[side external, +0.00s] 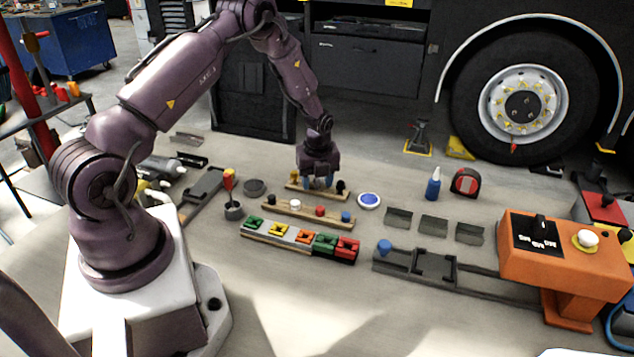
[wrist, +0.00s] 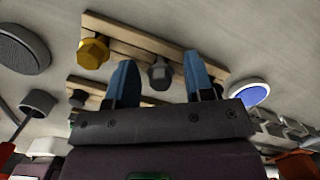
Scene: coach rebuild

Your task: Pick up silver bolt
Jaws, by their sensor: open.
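The silver bolt (wrist: 160,73) stands in a wooden rack (wrist: 146,42), head towards me, in the wrist view. My gripper (wrist: 161,60) is open, its two blue fingers on either side of the bolt with gaps showing. In the side view my gripper (side external: 319,184) points down at the rack (side external: 302,189), and the silver bolt is hidden behind the fingers. A gold bolt (wrist: 93,52) stands left of the silver one; a black bolt (side external: 341,186) stands at the rack's right in the side view.
A second rack with coloured pegs (side external: 308,214) and a strip of coloured blocks (side external: 297,239) lie nearer the camera. A blue-and-white round dish (side external: 369,200) is close on the right. A grey round dish (side external: 254,187) lies to the left.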

